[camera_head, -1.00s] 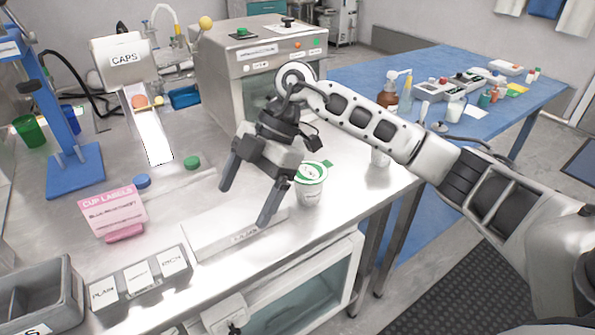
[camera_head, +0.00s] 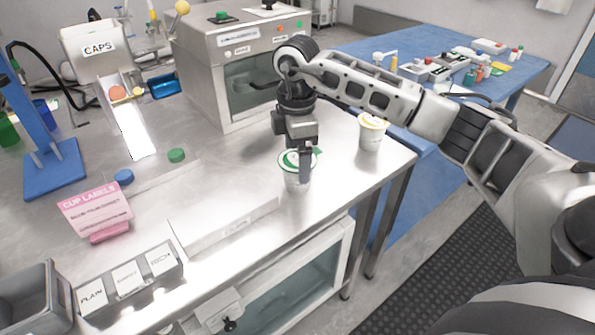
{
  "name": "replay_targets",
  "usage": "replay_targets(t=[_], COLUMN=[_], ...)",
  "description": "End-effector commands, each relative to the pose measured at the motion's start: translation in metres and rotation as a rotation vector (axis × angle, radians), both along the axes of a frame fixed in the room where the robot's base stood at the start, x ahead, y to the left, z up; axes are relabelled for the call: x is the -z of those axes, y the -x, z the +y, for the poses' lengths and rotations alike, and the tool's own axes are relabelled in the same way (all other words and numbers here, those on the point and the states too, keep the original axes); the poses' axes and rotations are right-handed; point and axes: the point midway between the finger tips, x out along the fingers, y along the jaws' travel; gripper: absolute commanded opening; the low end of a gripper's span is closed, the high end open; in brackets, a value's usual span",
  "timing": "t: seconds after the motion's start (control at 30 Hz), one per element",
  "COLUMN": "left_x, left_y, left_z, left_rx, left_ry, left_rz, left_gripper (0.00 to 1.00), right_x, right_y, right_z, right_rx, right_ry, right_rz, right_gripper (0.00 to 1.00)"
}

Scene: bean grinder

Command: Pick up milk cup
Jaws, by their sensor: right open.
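A white cup with a green-and-white lid (camera_head: 290,182) stands upright near the front edge of the steel table. A second white cup with a yellow-rimmed lid (camera_head: 370,135) stands to its right, near the table's right end. I cannot tell from labels which one is the milk cup. My right gripper (camera_head: 302,166) is open and points down at the green-lidded cup. One finger shows in front of the cup's right part; the other finger is hidden, and I cannot tell whether they touch it. My left gripper is not in view.
A steel oven-like machine (camera_head: 240,75) stands behind the cups. A long white box (camera_head: 222,222) lies left of the green-lidded cup. A pink cup-labels sign (camera_head: 95,210), a label holder (camera_head: 128,278) and a grey bin (camera_head: 35,300) are at left. A blue table (camera_head: 430,150) stands behind right.

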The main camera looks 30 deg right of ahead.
Motion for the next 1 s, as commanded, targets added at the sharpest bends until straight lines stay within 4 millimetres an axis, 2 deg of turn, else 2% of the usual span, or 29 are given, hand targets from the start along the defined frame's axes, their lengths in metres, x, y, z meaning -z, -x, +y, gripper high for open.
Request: replay_targets(t=[0.23,0.4,0.67,0.9,1.0], left_x=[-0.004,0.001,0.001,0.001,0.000], left_y=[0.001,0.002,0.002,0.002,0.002], left_z=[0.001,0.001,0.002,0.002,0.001], left_rx=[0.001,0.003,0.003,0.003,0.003], left_ry=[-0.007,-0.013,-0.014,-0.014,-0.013], left_rz=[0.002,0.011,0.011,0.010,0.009], left_gripper=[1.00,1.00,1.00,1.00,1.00], right_x=[0.030,0.050,0.053,0.053,0.053], right_y=[0.004,0.003,0.003,0.003,0.003], right_z=[0.000,0.000,0.000,0.000,0.000], right_rx=[-0.001,-0.002,-0.002,-0.002,-0.002], right_ry=[0.000,-0.001,0.000,-0.001,-0.001], right_rz=[0.005,0.002,0.001,0.001,0.001], right_gripper=[0.87,0.87,0.87,0.26,0.24])
